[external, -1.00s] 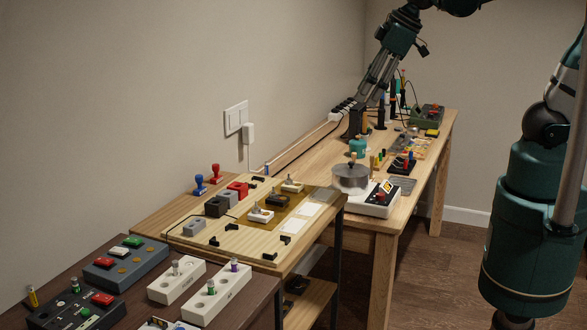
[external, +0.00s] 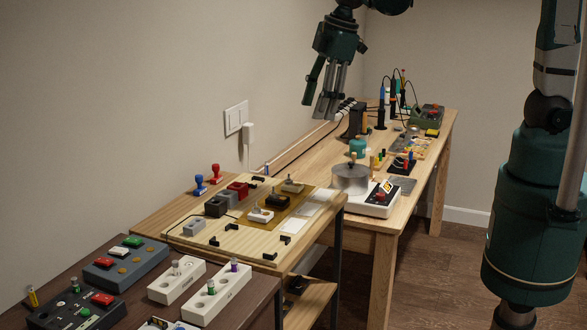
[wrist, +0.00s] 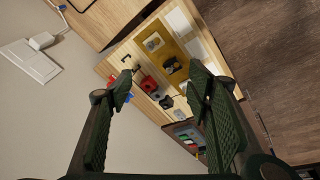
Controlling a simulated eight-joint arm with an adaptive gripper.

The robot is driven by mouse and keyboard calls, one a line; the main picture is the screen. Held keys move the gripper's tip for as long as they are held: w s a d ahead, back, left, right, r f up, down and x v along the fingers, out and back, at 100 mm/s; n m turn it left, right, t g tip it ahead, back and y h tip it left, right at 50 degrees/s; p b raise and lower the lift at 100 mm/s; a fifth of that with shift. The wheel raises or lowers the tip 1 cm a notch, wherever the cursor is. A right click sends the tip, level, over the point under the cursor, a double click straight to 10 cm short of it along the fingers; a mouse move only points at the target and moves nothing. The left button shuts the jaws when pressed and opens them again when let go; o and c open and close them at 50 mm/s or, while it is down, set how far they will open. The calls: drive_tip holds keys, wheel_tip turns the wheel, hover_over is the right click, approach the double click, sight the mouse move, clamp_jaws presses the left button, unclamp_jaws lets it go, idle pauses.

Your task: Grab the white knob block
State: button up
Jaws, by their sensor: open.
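A small white block with a dark knob (external: 261,214) sits at the near end of the brown strip on the wooden board. A black knob block (external: 278,201) and a cream knob block (external: 292,187) stand behind it on the strip. In the wrist view the cream block (wrist: 153,42) and black block (wrist: 171,65) show between and beyond my fingers; the white one is partly hidden by the right finger. My gripper (external: 319,102) is open and empty, high above the tables, well above and behind the blocks. Its spread fingers also show in the wrist view (wrist: 162,88).
Black, grey and red blocks (external: 238,189) stand left of the strip. Red and blue stamps (external: 214,173) are by the wall. White socketed blocks (external: 216,294) and button boxes (external: 125,264) fill the near table. A pot (external: 351,178) stands right. Air above the board is clear.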

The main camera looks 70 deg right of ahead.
drive_tip(key=w+a+f+n+g+p, duration=0.2)
drive_tip(key=w+a+f+n+p, duration=0.25)
drive_tip(key=a, duration=0.45)
drive_tip(key=n+g, duration=0.1)
drive_tip(key=n, duration=0.2)
hover_over(263, 211)
drive_tip(key=shift+h, duration=0.4)
wheel_tip(263, 211, down, 11)
drive_tip(key=shift+r+p, duration=0.2)
drive_tip(key=shift+p, duration=0.2)
drive_tip(key=shift+f, duration=1.3)
drive_tip(key=shift+f, duration=0.15)
drive_tip(key=shift+f+p, duration=0.35)
drive_tip(key=shift+f, duration=2.05)
